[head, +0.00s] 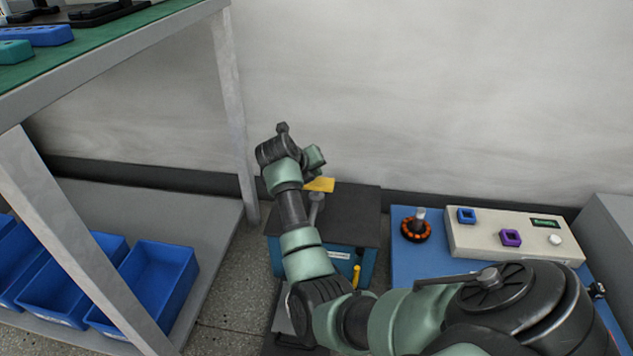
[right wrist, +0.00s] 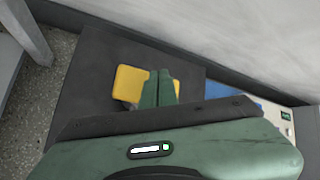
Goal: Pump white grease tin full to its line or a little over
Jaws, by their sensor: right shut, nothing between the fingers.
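A yellow plate (head: 320,185) sits on top of a grey post (head: 316,206) above the black-topped blue unit (head: 358,215); these look like the pump. My right gripper (head: 315,160) is over the plate, partly hidden by its own wrist. In the right wrist view the gripper (right wrist: 158,78) is shut and empty, with its green fingers in front of the right part of the yellow plate (right wrist: 130,82). I cannot tell whether they touch it. I cannot make out the white grease tin, its line or its fill in either view. My left gripper is not in view.
A blue bench (head: 403,263) at right holds an orange-and-black round part (head: 416,228) and a beige control box (head: 480,242). A green-topped table (head: 110,38) stands at left, with blue bins (head: 160,282) on its lower shelf. A wall (head: 430,100) is behind.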

